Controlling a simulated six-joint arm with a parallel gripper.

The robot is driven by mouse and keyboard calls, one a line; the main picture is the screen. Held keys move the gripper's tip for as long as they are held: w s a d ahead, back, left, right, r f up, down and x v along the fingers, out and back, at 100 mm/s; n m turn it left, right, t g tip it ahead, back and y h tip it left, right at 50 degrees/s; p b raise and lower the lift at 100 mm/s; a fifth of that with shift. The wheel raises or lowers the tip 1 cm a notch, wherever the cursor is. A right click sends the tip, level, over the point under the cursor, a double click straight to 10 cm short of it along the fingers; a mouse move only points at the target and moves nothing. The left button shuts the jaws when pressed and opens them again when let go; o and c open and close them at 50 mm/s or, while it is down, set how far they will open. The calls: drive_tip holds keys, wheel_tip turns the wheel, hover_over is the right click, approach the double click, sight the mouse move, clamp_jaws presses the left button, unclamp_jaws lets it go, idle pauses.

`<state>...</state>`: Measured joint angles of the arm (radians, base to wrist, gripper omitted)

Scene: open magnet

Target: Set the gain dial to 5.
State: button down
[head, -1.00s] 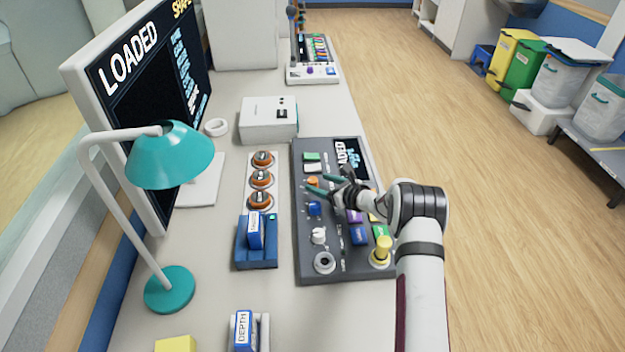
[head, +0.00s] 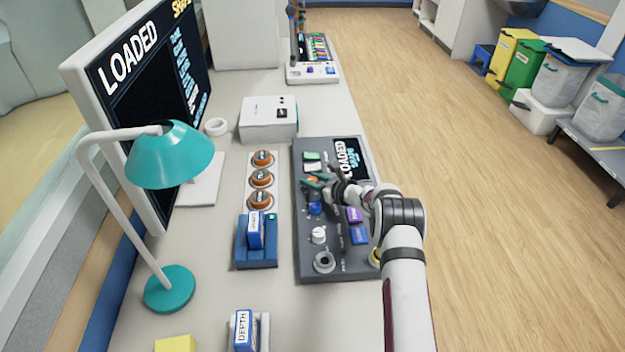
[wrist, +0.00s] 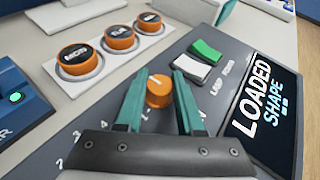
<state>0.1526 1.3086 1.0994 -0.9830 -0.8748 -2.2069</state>
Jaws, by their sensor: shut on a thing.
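An orange dial (wrist: 159,96) stands on the dark grey console (head: 285,146), with white numbers around it, only partly readable. A pale pointer mark shows on its top, toward the upper left in the wrist view. My gripper (wrist: 160,80) has one teal finger on each side of this dial and is shut on it. In the head view my gripper (head: 316,182) largely covers the dial. A blue dial (head: 316,208) and a white dial (head: 318,235) sit nearer on the same console. I cannot read which dial is labelled gain.
Green (wrist: 206,50) and white (wrist: 191,70) switches sit beyond the orange dial. The console screen (wrist: 262,110) is to their right. Three orange-rimmed buttons (head: 262,179) and a blue holder (head: 256,250) stand to the left. A teal lamp (head: 170,155) stands farther left.

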drive_tip(key=shift+m+t+h, duration=0.3)
drive_tip(key=shift+m, duration=0.1)
drive_tip(key=shift+m+t+h, duration=0.3)
drive_tip(key=shift+h, duration=0.1)
drive_tip(key=c, duration=0.5)
unclamp_jaws()
drive_tip(key=shift+c, duration=0.2)
drive_tip(key=v, duration=1.5)
drive_tip(key=shift+s+d+r, duration=0.2)
drive_tip(key=shift+s+r, duration=0.1)
